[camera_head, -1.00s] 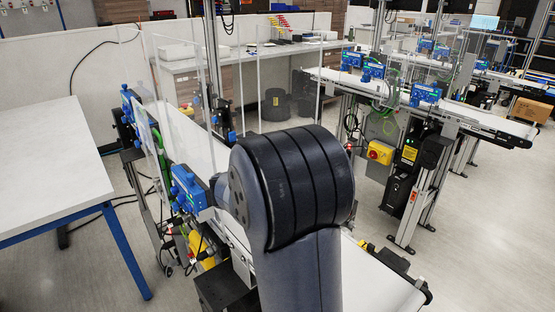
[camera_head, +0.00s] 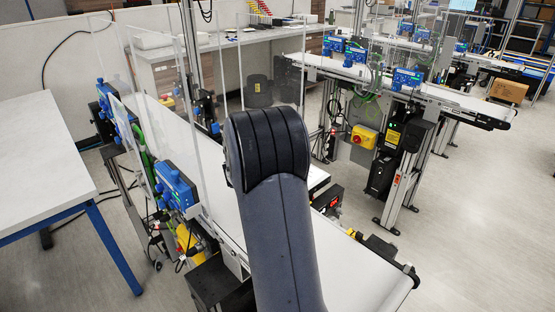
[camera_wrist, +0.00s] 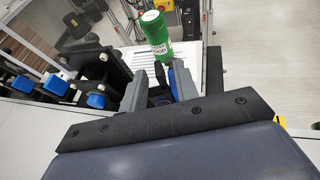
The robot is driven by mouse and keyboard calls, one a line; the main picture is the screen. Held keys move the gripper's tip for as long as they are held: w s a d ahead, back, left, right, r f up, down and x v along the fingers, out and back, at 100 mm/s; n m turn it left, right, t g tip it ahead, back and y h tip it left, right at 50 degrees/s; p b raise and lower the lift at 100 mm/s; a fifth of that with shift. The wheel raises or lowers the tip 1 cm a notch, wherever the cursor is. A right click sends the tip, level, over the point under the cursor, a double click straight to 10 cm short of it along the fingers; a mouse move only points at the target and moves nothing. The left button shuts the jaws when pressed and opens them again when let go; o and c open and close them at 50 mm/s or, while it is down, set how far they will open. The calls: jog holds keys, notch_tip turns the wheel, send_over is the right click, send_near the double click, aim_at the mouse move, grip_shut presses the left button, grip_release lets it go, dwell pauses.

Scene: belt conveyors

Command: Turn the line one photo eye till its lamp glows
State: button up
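My gripper (camera_wrist: 160,88) shows in the wrist view with its two grey fingers apart. A small dark and blue part shows between or just behind the fingers; I cannot tell whether they touch it. Blue units on black brackets, one of them (camera_wrist: 55,85), stand to the left of the fingers. In the head view a blue unit (camera_head: 175,186) sits at the near belt's left side. I cannot tell which part is the line one photo eye, and no glowing lamp on it is visible. In the head view my arm hides my gripper.
The near belt (camera_head: 350,285) has clear panels (camera_head: 165,120) along its left side. A green bottle (camera_wrist: 156,32) stands just beyond my fingers. A white table (camera_head: 38,150) is at left. Another conveyor (camera_head: 340,68) stands behind at right. Open floor lies at right.

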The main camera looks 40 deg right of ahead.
jog(key=shift+c, duration=0.2)
grip_shut()
dwell(0.3)
jog(key=shift+w+a+r+m+g+h+p, duration=0.1)
jog(key=shift+w+m+g+h+p, duration=0.1)
jog(key=shift+m+g+h+p, duration=0.35)
jog(key=shift+w+m+g+p, duration=0.1)
jog(key=shift+m+g+p, duration=0.35)
jog(key=shift+m+g, duration=0.8)
jog(key=shift+o, duration=0.2)
grip_release()
